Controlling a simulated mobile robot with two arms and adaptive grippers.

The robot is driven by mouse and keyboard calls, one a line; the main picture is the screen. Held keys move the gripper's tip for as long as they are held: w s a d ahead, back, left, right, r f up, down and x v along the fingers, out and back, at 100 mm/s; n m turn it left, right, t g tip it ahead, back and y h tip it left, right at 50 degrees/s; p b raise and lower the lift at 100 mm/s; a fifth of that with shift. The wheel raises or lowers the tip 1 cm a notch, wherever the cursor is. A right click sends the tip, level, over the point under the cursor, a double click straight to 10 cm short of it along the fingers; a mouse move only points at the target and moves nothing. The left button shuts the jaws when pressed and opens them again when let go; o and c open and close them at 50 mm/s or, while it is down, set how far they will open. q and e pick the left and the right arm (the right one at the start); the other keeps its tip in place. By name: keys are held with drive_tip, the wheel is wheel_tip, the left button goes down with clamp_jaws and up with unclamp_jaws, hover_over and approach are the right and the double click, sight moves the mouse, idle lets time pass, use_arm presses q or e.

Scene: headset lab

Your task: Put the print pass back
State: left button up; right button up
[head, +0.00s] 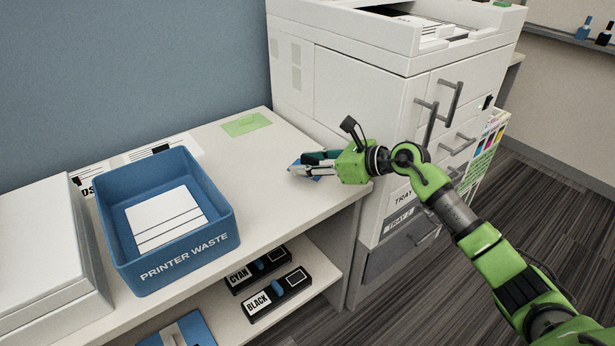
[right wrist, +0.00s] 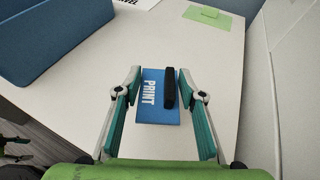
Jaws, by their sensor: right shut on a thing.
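The print pass (right wrist: 152,108) is a blue card with white PRINT lettering and a black bar on its right side. My right gripper (right wrist: 159,76) is shut on it, with one finger at each side edge. In the head view the right gripper (head: 300,167) is low over the right front part of the white counter, and only a little blue of the pass shows at the fingers. I cannot tell whether the pass touches the counter. A flat green square (head: 246,124) lies on the counter behind, near the printer; it also shows in the right wrist view (right wrist: 208,17).
A blue PRINTER WASTE bin (head: 190,262) with paper stands left on the counter (head: 265,215). The large white printer (head: 345,95) rises at the right. CYAN and BLACK cartridges (head: 262,300) lie on the shelf below. Counter between bin and gripper is clear.

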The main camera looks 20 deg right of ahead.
sight(307, 182)
wheel_tip(307, 182, down, 3)
drive_tip(key=shift+f, duration=0.15)
use_arm(q)
drive_tip(key=shift+w+r, duration=0.45)
drive_tip(key=shift+r, duration=0.3)
use_arm(e)
drive_tip(key=shift+f, duration=0.1)
drive_tip(key=shift+f+b, duration=0.15)
drive_tip(key=shift+b, duration=0.2)
drive_tip(key=o, duration=0.8)
use_arm(q)
drive_tip(key=shift+w+r, duration=0.25)
drive_tip(key=shift+r, duration=0.1)
